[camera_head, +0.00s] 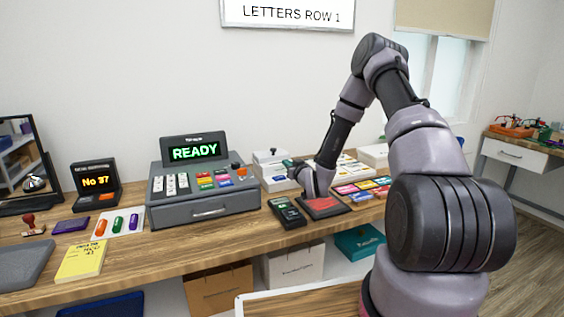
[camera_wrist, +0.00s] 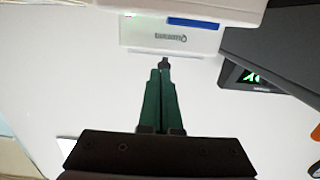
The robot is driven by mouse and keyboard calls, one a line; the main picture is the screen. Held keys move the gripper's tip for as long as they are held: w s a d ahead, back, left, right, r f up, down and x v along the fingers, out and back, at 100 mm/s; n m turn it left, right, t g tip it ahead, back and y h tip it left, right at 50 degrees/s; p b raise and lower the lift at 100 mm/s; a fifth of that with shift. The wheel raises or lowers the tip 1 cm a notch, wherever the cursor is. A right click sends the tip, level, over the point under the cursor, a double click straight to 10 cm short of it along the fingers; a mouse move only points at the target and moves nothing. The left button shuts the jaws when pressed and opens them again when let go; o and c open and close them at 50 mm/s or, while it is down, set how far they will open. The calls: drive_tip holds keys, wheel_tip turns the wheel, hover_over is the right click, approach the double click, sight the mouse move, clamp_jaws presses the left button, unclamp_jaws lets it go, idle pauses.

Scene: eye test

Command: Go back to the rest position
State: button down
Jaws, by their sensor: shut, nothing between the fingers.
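My gripper (camera_head: 290,163) is at the end of my bent arm, low over the right part of the wooden counter, just right of the grey cash register (camera_head: 205,209). In the wrist view its two green fingers (camera_wrist: 164,68) are together with nothing between them. In the head view the fingertips point left toward the white device (camera_head: 270,158) behind them; I cannot tell the exact gap. My wrist is above a dark pad with a red top (camera_head: 323,206) and hides part of what lies behind it.
The register's screen (camera_head: 195,151) reads READY. A black card terminal (camera_head: 287,212) lies close below my gripper. Colourful cards (camera_head: 363,188) lie to the right. A small display (camera_head: 96,182) and a yellow booklet (camera_head: 81,261) are at left.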

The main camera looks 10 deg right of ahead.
drive_tip(key=s+d+r+m+g+h, duration=0.15)
drive_tip(key=s+r, duration=0.25)
drive_tip(key=r, duration=0.4)
drive_tip(key=s+d+r+g, duration=0.2)
drive_tip(key=s+r, duration=0.2)
drive_tip(key=r, duration=0.3)
drive_tip(key=s+d+r+m+g+h, duration=0.15)
drive_tip(key=s+r, duration=0.25)
drive_tip(key=r, duration=0.4)
drive_tip(key=s+a+r+m+g+y, duration=0.1)
drive_tip(key=s+r, duration=0.3)
drive_tip(key=s, duration=1.1)
drive_tip(key=s+a+r+m+g+y, duration=0.1)
drive_tip(key=s+r+m+g, duration=0.1)
drive_tip(key=s, duration=1.3)
wheel_tip(320, 180, up, 2)
drive_tip(key=shift+a+r+g, duration=0.2)
drive_tip(key=shift+r+g, duration=0.05)
drive_tip(key=shift+g, duration=0.65)
